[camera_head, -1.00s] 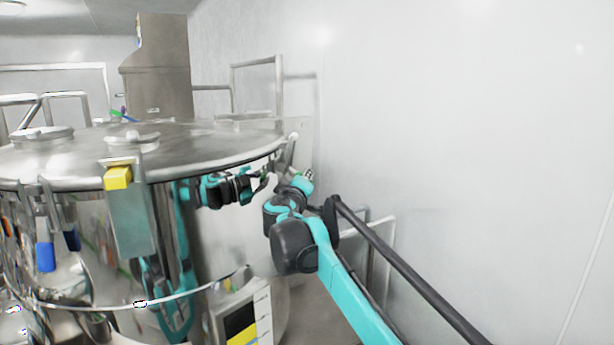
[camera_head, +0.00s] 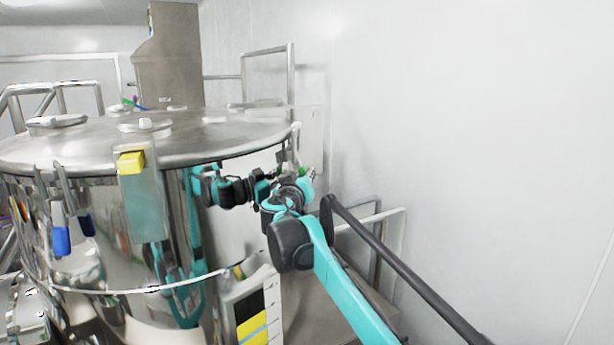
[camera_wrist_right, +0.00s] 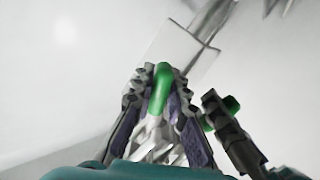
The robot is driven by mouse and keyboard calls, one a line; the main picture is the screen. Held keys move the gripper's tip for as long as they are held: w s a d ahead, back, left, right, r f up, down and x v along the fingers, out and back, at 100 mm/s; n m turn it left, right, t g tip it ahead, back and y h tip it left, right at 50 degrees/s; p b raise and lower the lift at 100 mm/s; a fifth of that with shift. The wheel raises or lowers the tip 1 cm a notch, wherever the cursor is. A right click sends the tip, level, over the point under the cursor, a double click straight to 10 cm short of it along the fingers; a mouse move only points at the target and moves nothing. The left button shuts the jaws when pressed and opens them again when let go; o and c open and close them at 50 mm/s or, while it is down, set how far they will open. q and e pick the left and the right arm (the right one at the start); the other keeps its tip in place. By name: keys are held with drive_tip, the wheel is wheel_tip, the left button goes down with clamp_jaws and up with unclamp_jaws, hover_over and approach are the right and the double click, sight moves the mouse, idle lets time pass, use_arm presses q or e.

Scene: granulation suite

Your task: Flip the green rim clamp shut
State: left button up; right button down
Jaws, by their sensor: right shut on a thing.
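The green rim clamp shows in the right wrist view as a green-tipped lever (camera_wrist_right: 160,90) between the fingers of my right gripper (camera_wrist_right: 164,78). The fingers are shut on it. The clamp is mostly hidden by the gripper in that view. My left gripper is not in view.
The large steel vessel (camera_head: 215,150) fills the left, its side mirroring my arm. A metal rail (camera_head: 376,240) stands behind my arm. A white wall bounds the right.

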idle(0.3)
drive_tip(key=c, duration=1.5)
unclamp_jaws()
drive_tip(key=v, duration=1.2)
drive_tip(key=shift+f, duration=0.1)
